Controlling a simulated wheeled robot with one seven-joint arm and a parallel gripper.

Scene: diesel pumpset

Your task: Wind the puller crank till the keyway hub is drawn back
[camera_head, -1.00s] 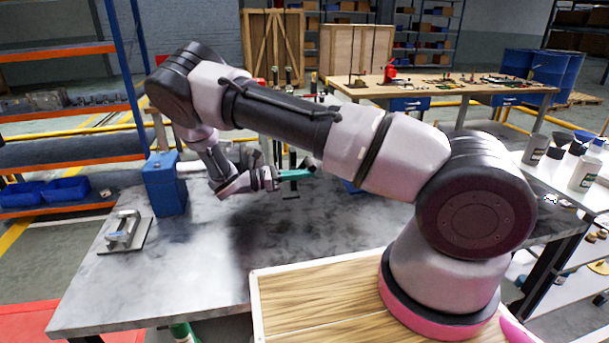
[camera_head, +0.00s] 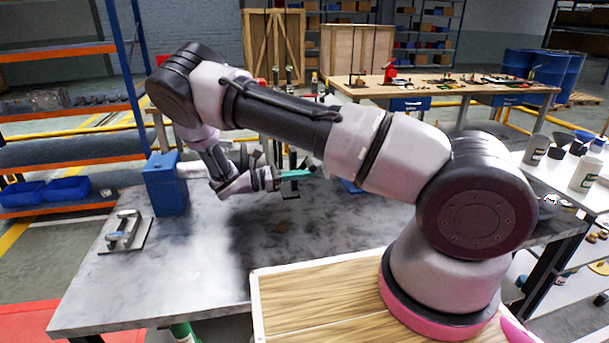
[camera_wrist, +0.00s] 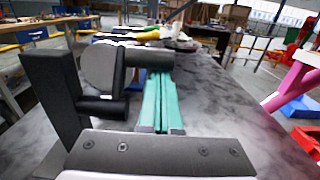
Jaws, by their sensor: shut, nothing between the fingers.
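My gripper (camera_head: 295,173) has teal fingers and is above the grey bench, left of centre in the head view. In the wrist view the two fingers (camera_wrist: 161,104) lie together, shut with nothing between them. Dark grey parts, apparently of the puller, stand close to their left: an upright block (camera_wrist: 50,108), a round disc (camera_wrist: 98,68) and a stub rod (camera_wrist: 148,56) reaching right across the line of the fingers. Whether the fingers touch the rod I cannot tell. In the head view my arm hides most of this; I cannot pick out the hub or its keyway.
A blue box (camera_head: 165,185) stands on the bench (camera_head: 190,285) left of my gripper. A small metal fixture on a plate (camera_head: 124,233) lies near the left edge. The bench's front middle is clear. Blue and orange shelving (camera_head: 65,146) stands beyond at left.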

